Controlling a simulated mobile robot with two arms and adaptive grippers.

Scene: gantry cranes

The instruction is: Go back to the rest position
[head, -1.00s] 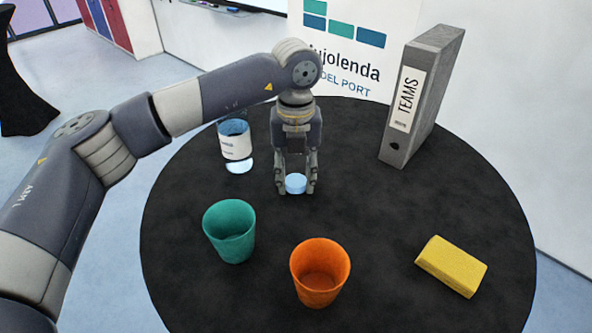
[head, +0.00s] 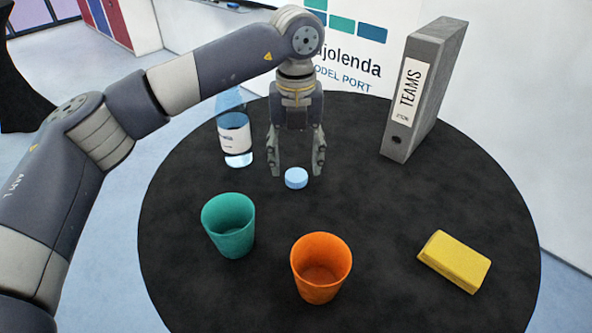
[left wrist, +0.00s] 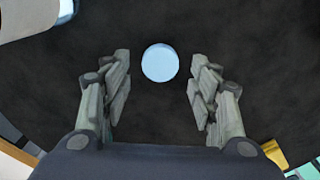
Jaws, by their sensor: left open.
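My left gripper (head: 297,172) is open and empty above the black round table. A small light-blue cap (head: 296,178) lies on the table just below and in front of its fingertips. In the left wrist view the cap (left wrist: 160,62) shows as a pale disc beyond and between the two spread fingers (left wrist: 159,92), clear of both. My left arm reaches in from the left across the back of the table. My right gripper is in no view.
A bottle (head: 235,138) with a white label stands left of the gripper. A teal cup (head: 229,226), an orange cup (head: 320,268) and a yellow sponge (head: 454,261) are nearer the front. A grey binder (head: 424,92) stands at the back right. The table (head: 390,205) is clear at centre right.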

